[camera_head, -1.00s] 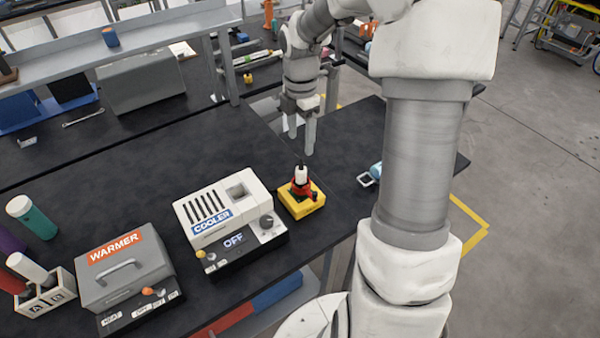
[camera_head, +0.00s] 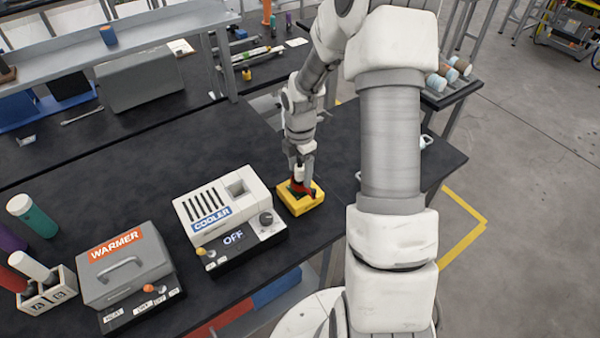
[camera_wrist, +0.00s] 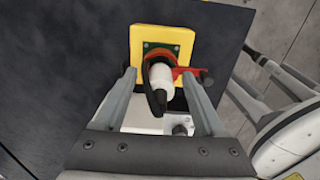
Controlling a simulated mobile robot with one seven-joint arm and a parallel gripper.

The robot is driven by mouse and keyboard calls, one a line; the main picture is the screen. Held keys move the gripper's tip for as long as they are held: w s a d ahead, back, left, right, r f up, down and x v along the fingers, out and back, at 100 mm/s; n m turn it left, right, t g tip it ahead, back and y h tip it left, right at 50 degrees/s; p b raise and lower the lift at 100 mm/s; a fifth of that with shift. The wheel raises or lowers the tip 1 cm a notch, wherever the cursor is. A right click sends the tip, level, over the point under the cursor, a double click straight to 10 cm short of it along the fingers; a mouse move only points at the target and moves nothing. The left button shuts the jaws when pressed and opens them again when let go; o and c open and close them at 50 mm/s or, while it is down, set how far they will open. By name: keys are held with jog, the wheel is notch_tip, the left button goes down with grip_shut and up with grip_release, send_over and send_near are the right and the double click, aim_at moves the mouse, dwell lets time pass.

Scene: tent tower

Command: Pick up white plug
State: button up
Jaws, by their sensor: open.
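The white plug (camera_wrist: 161,77) stands in a red ring (camera_wrist: 188,70) on a yellow base block (camera_head: 313,201), with a black tip pointing toward the wrist camera. In the head view the white plug (camera_head: 299,173) is partly covered by my gripper (camera_head: 301,175). My gripper is directly above the block with its fingers down around the plug. In the wrist view the open fingers of my gripper (camera_wrist: 167,73) stand on either side of the plug with gaps visible. The yellow base also shows in the wrist view (camera_wrist: 184,38).
The cooler (camera_head: 220,205) stands just left of the yellow block, its display reading OFF. The warmer (camera_head: 125,268) is further left. The dark tabletop (camera_head: 150,190) behind them is clear. The table's right edge lies beyond my arm.

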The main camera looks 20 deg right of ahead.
jog(key=shift+c, duration=0.2)
grip_shut()
dwell(0.3)
